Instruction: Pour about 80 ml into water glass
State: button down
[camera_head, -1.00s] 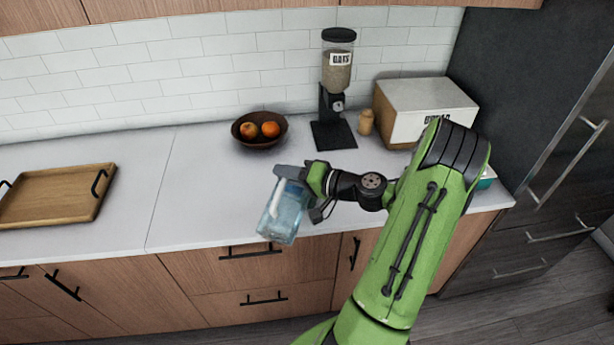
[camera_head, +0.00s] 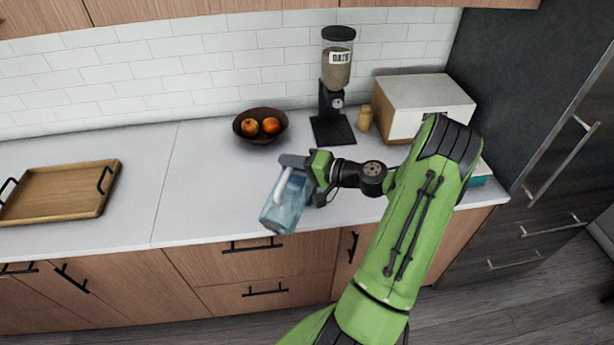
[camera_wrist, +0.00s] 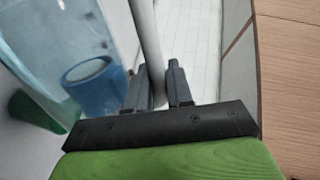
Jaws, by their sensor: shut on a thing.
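A clear bluish pitcher (camera_head: 285,207) with a pale handle hangs over the front edge of the counter in the head view, somewhat tilted. My gripper (camera_head: 293,162) is shut on its handle near the top. In the wrist view, the fingers (camera_wrist: 160,88) close on the pale handle (camera_wrist: 148,35), with the clear pitcher wall (camera_wrist: 50,30) to the left. A blue cylinder (camera_wrist: 90,85) shows at or through the pitcher; I cannot tell whether it is inside. I cannot make out a water glass in the head view; my arm and the pitcher cover part of the counter.
A wooden tray (camera_head: 60,207) lies at the left of the counter (camera_head: 205,190). A dark fruit bowl (camera_head: 260,138), an oats dispenser (camera_head: 335,105), a small wooden shaker (camera_head: 365,118) and a bread box (camera_head: 405,92) stand at the back. The counter between tray and bowl is clear.

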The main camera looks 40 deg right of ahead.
jog(key=shift+w+d+r+p, duration=0.15)
jog(key=shift+d+r+p, duration=0.15)
jog(key=shift+p, duration=0.1)
jog(key=shift+w+d+r+m+p, duration=0.15)
jog(key=shift+w+d+m+p, duration=0.1)
jog(key=shift+d+m+p, duration=0.25)
dwell(1.5)
